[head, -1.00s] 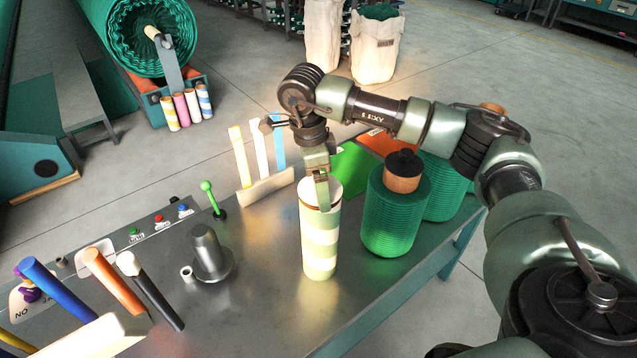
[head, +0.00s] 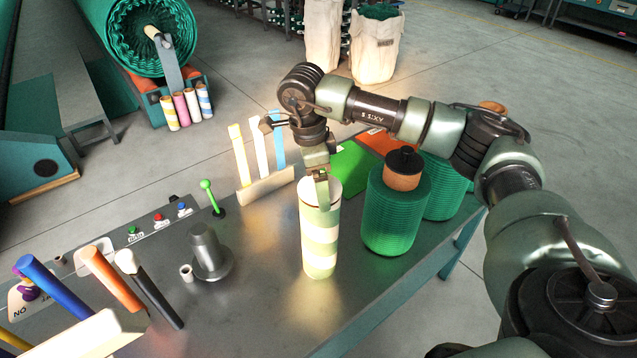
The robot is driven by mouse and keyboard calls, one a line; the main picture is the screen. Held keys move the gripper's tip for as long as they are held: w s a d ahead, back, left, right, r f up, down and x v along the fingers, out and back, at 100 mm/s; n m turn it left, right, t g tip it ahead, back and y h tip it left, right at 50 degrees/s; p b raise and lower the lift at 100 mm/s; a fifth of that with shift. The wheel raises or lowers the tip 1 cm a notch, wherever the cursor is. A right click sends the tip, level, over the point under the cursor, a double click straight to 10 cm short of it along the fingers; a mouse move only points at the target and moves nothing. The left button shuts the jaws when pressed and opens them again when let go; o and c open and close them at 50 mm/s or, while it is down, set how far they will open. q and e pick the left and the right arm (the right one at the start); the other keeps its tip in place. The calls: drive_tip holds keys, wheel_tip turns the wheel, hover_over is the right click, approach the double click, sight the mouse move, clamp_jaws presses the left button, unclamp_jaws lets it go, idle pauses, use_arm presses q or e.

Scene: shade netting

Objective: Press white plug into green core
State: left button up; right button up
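The core (head: 319,250), a pale tube with light green and cream bands, stands upright on the metal bench. My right gripper (head: 323,200) points straight down onto the top of the core and touches or nearly touches it. It covers part of the top. A whitish round top surface (head: 333,187), which may be the white plug, shows around the fingers, level with the tube's rim. How deep the plug sits is hidden. Only a narrow finger edge shows, so I cannot tell whether the gripper is open or shut. My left gripper is out of view.
Green netting rolls (head: 389,215) stand right of the core. Upright coloured sticks stand in a pale holder (head: 266,187) behind. The bench (head: 262,290) is bare in front.

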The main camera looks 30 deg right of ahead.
drive_tip(key=shift+s+f, duration=0.25)
drive_tip(key=shift+f, duration=0.2)
drive_tip(key=shift+w+f, duration=0.1)
drive_tip(key=shift+w, duration=0.15)
idle(0.5)
drive_tip(key=o, duration=1.1)
drive_tip(key=shift+r, duration=0.25)
drive_tip(key=shift+r+p, duration=1.9)
drive_tip(key=shift+r, duration=1.6)
